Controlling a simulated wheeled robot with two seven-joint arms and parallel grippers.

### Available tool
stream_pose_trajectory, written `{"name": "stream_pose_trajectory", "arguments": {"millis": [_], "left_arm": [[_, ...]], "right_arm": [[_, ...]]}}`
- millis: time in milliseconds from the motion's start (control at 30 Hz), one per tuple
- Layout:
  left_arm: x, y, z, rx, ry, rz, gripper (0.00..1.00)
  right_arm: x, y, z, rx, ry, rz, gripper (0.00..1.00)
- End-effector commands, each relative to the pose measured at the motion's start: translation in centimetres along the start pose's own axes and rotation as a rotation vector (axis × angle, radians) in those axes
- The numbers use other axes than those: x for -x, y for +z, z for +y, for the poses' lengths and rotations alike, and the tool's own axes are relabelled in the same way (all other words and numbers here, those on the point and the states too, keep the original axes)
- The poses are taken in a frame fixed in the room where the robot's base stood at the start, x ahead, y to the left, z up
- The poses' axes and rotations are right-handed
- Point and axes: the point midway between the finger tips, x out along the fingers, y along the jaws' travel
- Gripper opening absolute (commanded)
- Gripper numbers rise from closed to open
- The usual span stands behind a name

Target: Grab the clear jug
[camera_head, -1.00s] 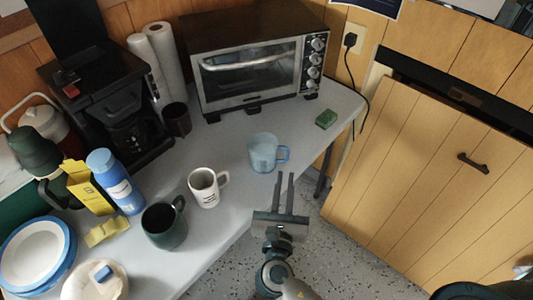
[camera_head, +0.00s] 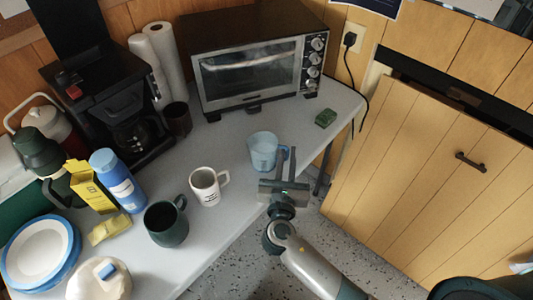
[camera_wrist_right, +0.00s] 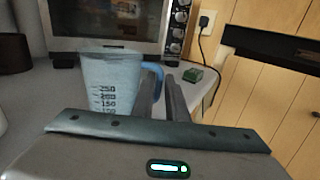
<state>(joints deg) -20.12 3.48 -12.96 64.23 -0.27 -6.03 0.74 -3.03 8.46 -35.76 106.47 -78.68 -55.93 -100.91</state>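The clear jug (camera_head: 262,153) is a bluish see-through measuring jug with a blue handle. It stands upright on the grey counter in front of the toaster oven. In the right wrist view the jug (camera_wrist_right: 110,82) shows dark volume marks, with its handle toward the right. My right gripper (camera_head: 287,150) is at the jug's handle side, its two fingers apart. In the wrist view the handle shows between the fingertips (camera_wrist_right: 159,78); I cannot tell whether they touch it. My left gripper is not in view.
A white mug (camera_head: 206,187) and a dark green mug (camera_head: 166,222) stand left of the jug on the counter (camera_head: 228,226). A green sponge (camera_head: 326,118) lies to its right. The toaster oven (camera_head: 252,75) is behind. The counter's front edge is close to the jug.

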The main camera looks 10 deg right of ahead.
Motion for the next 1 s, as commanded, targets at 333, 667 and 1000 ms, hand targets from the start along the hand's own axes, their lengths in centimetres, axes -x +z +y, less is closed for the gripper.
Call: {"name": "stream_pose_trajectory", "arguments": {"millis": [333, 667, 1000], "left_arm": [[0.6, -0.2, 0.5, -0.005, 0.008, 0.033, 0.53], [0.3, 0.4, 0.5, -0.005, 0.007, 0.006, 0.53], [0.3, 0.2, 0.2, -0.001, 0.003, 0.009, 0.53]], "right_arm": [[-3.8, -0.2, 0.1, 0.002, 0.0, -0.002, 0.13], [-5.0, -0.4, 0.1, 0.001, 0.0, 0.001, 0.13], [-5.0, -0.4, 0.1, 0.001, 0.0, 0.001, 0.08]]}}
